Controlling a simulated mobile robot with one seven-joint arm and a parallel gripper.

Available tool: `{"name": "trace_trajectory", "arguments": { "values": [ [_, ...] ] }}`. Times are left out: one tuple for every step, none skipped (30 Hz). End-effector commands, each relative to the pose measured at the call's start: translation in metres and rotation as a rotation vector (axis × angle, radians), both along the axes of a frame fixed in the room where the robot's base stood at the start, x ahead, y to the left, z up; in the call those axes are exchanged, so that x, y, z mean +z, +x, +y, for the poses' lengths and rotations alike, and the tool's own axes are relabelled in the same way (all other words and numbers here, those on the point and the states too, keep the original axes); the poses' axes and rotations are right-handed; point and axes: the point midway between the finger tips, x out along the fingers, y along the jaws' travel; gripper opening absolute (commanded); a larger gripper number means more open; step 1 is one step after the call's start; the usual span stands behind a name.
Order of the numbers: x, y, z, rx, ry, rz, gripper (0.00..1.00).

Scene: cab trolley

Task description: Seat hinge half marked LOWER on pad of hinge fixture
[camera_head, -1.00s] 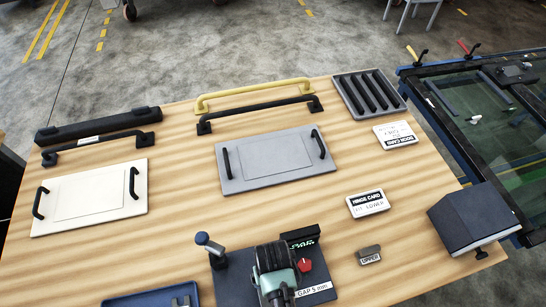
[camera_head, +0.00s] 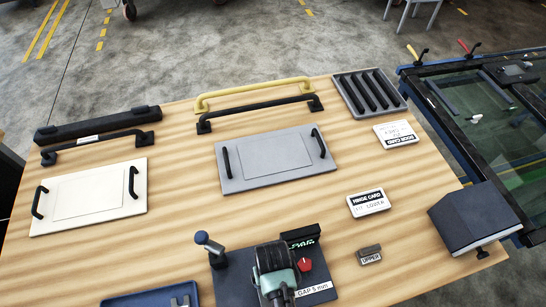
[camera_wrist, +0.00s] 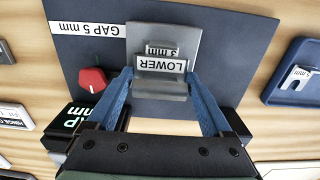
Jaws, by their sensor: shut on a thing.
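The hinge half marked LOWER (camera_wrist: 160,65) is a small grey piece with a white label in the wrist view. My gripper (camera_wrist: 160,78) has its blue fingers shut on its two sides. A light grey plate shows around and behind it, over the dark fixture plate; I cannot tell whether the piece touches the pad or hovers above it. The hinge fixture (camera_head: 323,289) has a red knob (camera_head: 305,264), a GAP 5 mm label and a blue-topped lever (camera_head: 202,239). In the head view my gripper (camera_head: 277,291) hides the held piece and the pad.
The hinge half marked UPPER (camera_head: 369,255) lies right of the fixture. The hinge card (camera_head: 368,203) lies behind it. A blue tray (camera_head: 135,301) is at the front left. A grey board (camera_head: 235,180) with handles lies behind the fixture. A dark box (camera_head: 472,217) stands at the right edge.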

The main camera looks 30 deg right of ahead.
Motion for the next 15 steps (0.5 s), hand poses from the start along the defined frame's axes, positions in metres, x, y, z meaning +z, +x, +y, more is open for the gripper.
{"name": "trace_trajectory", "arguments": {
  "values": [
    [0.0004, 0.0007, -0.0002, 0.000, -0.001, -0.002, 0.07],
    [0.0004, 0.0007, -0.0002, 0.000, -0.001, -0.002, 0.07],
    [0.0004, 0.0007, -0.0002, 0.000, -0.001, -0.002, 0.07],
    [0.0004, 0.0006, -0.0002, 0.000, 0.000, -0.001, 0.07],
    [0.0004, 0.0006, -0.0002, 0.000, 0.000, -0.001, 0.07],
    [0.0004, 0.0006, -0.0002, 0.000, 0.000, -0.001, 0.07],
    [0.0004, 0.0005, -0.0001, 0.000, 0.000, -0.001, 0.07],
    [0.0004, 0.0005, -0.0001, 0.000, 0.000, -0.001, 0.07],
    [0.0004, 0.0005, -0.0001, 0.000, 0.000, -0.001, 0.07],
    [0.0004, 0.0005, -0.0001, 0.000, 0.000, -0.001, 0.90],
    [0.0003, 0.0004, -0.0001, 0.000, 0.000, -0.001, 0.95],
    [0.0003, 0.0004, -0.0001, 0.000, 0.000, -0.001, 1.00],
    [0.0003, 0.0004, -0.0001, 0.000, 0.000, -0.001, 1.00],
    [0.0003, 0.0003, -0.0001, 0.000, 0.000, -0.001, 1.00],
    [0.0002, 0.0003, -0.0001, 0.000, 0.000, 0.000, 1.00]
  ]
}}
